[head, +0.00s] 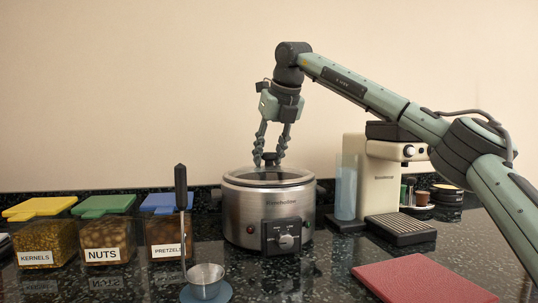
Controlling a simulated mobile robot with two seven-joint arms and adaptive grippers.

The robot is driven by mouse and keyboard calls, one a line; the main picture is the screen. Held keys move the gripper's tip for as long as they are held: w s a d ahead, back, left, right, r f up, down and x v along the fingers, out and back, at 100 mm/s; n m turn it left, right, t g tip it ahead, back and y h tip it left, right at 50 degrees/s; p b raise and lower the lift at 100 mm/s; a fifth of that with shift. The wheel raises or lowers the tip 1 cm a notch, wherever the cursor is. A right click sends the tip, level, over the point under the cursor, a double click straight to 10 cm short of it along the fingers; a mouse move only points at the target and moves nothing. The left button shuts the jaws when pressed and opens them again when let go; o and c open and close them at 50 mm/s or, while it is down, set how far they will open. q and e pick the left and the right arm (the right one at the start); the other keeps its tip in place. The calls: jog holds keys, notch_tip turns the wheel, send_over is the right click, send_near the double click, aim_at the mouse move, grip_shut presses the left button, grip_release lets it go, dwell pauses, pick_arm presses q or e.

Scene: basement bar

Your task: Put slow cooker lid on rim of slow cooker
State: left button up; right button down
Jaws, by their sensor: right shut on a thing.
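The slow cooker (244,217) is a round brushed-metal pot with a dark control panel and dial, standing on the dark counter. The slow cooker lid (250,177) is glass with a dark rim and a black knob. It lies level at the cooker's top opening; I cannot tell whether it fully touches the rim. My right gripper (269,161) comes down from above, its fingers shut on the lid's knob. The fingers partly hide the knob. My left gripper is not in view.
Bins of kernels (45,243), nuts (103,238) and pretzels (167,233) stand left. A cream coffee machine (379,185) stands right, and a red board (425,283) lies front right.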

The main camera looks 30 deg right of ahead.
jog(key=shift+r, duration=0.15)
jog(key=c, duration=1)
grip_release()
jog(key=shift+c, duration=0.2)
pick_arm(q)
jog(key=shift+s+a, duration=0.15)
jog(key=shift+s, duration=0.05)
pick_arm(e)
jog(key=shift+s, duration=0.1)
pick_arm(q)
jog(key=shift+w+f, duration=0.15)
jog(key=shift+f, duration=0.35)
pick_arm(e)
jog(key=v, duration=1.2)
